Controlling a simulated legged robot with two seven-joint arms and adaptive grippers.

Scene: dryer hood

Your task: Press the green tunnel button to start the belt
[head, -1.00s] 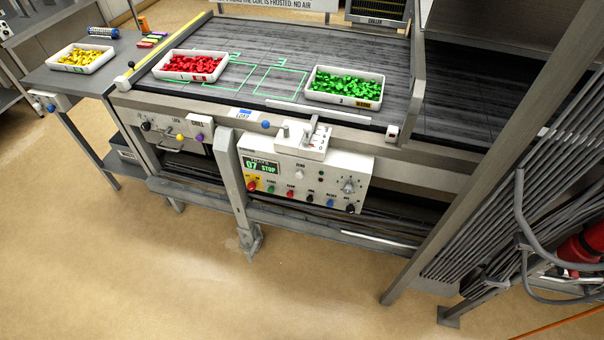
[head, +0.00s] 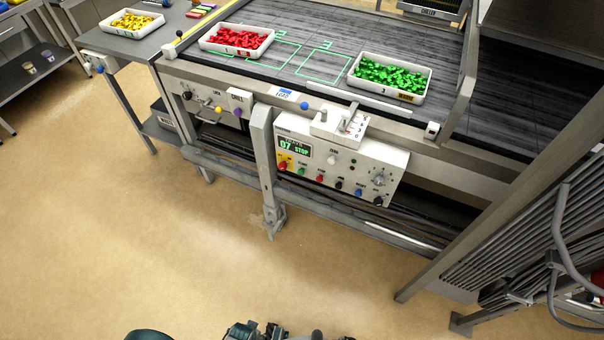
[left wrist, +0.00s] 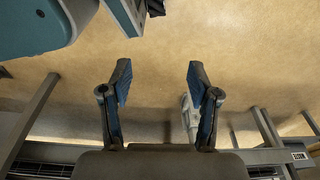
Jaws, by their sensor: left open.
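The green button (head: 301,171) is a small knob in the row on the white control panel (head: 345,160), second from the left, beside a red-and-yellow one. The panel's display (head: 294,149) reads "07 STOP". My left gripper (left wrist: 157,80) is open and empty in the left wrist view, its two blue-and-black fingers apart above tan floor. Dark parts of my own arm show at the bottom edge of the head view, well below the panel. The button cannot be made out in the left wrist view. My right gripper cannot be identified in either view.
A grey post (head: 264,165) stands just left of the panel. Trays of red (head: 202,45) and green (head: 351,76) pieces sit on the dark belt (head: 300,25). A slanted metal frame (head: 500,210) stands at right. The floor before the panel is clear.

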